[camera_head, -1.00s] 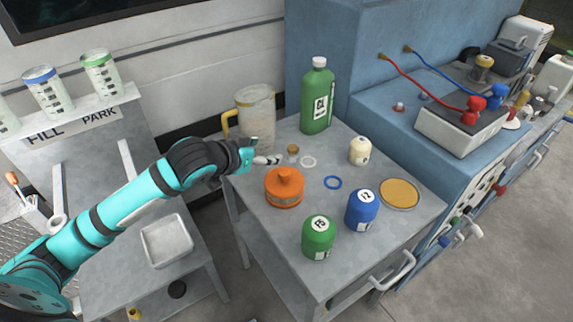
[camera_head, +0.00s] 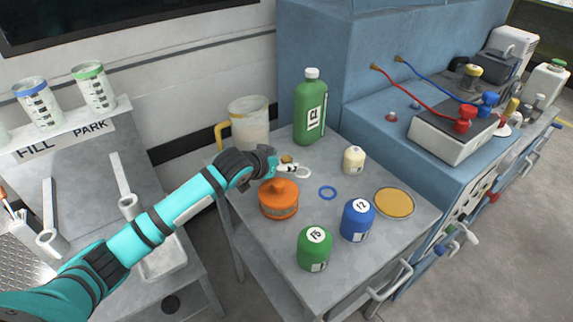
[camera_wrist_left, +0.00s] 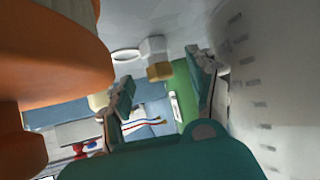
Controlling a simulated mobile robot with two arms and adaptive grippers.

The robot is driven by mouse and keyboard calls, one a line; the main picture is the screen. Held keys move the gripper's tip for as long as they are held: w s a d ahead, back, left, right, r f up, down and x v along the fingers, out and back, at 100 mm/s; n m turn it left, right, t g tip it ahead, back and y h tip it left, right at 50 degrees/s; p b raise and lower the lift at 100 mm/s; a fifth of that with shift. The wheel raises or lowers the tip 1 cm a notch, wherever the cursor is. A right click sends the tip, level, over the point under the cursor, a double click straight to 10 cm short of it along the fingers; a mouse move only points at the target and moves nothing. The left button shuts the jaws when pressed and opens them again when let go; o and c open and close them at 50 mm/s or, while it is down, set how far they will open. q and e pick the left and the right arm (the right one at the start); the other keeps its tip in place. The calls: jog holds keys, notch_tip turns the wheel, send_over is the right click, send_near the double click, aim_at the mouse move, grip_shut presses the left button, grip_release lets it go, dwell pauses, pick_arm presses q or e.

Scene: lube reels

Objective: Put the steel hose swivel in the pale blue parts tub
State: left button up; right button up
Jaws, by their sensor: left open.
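A small part with a grey section and a brass-coloured section, seemingly the steel hose swivel (camera_head: 287,158), stands on the grey cart top near the back left. In the left wrist view its grey section (camera_wrist_left: 152,47) is just beyond the fingertips. My left gripper (camera_head: 286,168) is open, low over the cart, with its fingers beside the swivel; in the wrist view nothing shows held between the fingers (camera_wrist_left: 160,88). A pale square open tub (camera_head: 165,268), seemingly the parts tub, sits on the lower left surface, partly hidden by my left arm. My right gripper is out of view.
An orange container (camera_head: 279,199) is close beside the gripper. A clear jug (camera_head: 248,122), green bottle (camera_head: 311,108) and white ring (camera_head: 303,172) are nearby. Blue (camera_head: 357,220) and green (camera_head: 314,250) containers stand toward the front.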

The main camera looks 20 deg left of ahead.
aim_at(283, 162)
pick_arm(q)
jog(key=x, duration=0.3)
jog(key=shift+w+d+f, duration=0.1)
jog(key=shift+w+f, duration=0.05)
jog(key=shift+w, duration=0.1)
grip_shut()
